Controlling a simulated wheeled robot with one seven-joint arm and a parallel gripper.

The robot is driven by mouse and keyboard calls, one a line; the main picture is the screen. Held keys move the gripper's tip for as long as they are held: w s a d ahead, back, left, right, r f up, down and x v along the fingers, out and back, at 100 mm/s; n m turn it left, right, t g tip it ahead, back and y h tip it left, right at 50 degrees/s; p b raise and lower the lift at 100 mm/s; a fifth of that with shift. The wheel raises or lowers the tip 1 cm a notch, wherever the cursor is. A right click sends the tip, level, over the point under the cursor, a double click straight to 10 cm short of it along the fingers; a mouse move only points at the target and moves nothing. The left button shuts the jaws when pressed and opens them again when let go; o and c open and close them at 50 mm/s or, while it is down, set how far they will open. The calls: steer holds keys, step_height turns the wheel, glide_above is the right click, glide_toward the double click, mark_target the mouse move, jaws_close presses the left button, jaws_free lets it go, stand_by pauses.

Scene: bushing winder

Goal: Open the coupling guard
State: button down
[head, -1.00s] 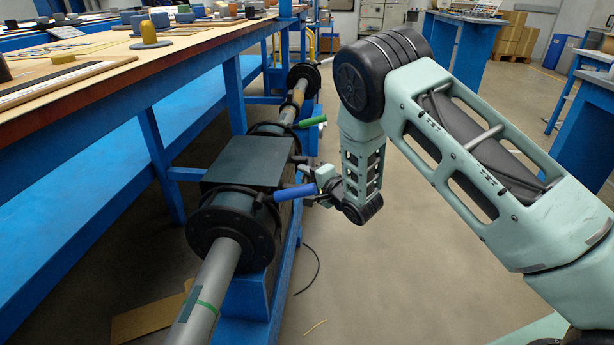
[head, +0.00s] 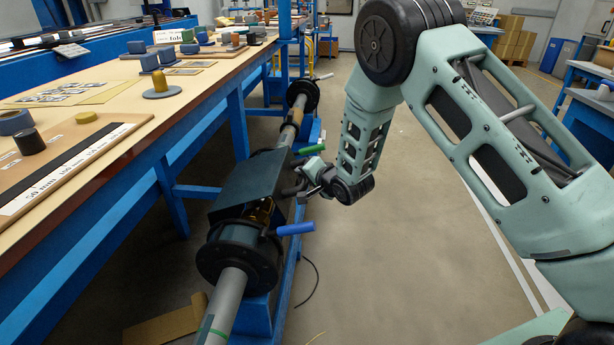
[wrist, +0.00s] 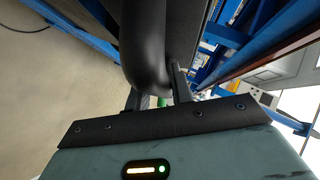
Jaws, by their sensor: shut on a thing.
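The coupling guard (head: 243,183) is a dark box-like cover over the shaft line, left of my gripper in the head view. It sits tilted, with its right side raised, and a yellow-brown part (head: 262,212) shows under its near end. My gripper (head: 303,181) is at the guard's right side, shut on its black curved handle. In the wrist view the handle (wrist: 145,45) runs between the two fingers of my gripper (wrist: 158,88). The exact finger contact is partly hidden by the handle.
A blue-handled lever (head: 296,229) sticks out near the near flange (head: 240,262), and a green-handled lever (head: 312,150) beyond the guard. A long workbench (head: 110,120) with small parts stands left, above the shaft. The floor to the right is clear.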

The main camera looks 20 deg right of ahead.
steer(key=w+a+r+n+g+h+p, duration=0.1)
steer(key=w+a+r+p, duration=0.1)
steer(key=a+r+p, duration=0.4)
steer(key=w+a+r+n+g+h+p, duration=0.1)
steer(key=w+a+r+h+p, duration=0.1)
steer(key=a+r+p, duration=0.4)
steer(key=shift+w+a+r+n+p, duration=0.35)
steer(key=shift+w+r, duration=0.2)
steer(key=shift+r, duration=1.9)
steer(key=c, duration=1.2)
jaws_free()
steer(key=shift+d, duration=0.1)
steer(key=shift+c, duration=0.2)
steer(key=a+v, duration=0.1)
steer(key=v, duration=1.6)
steer(key=shift+d+r, duration=0.2)
steer(key=shift+r, duration=0.1)
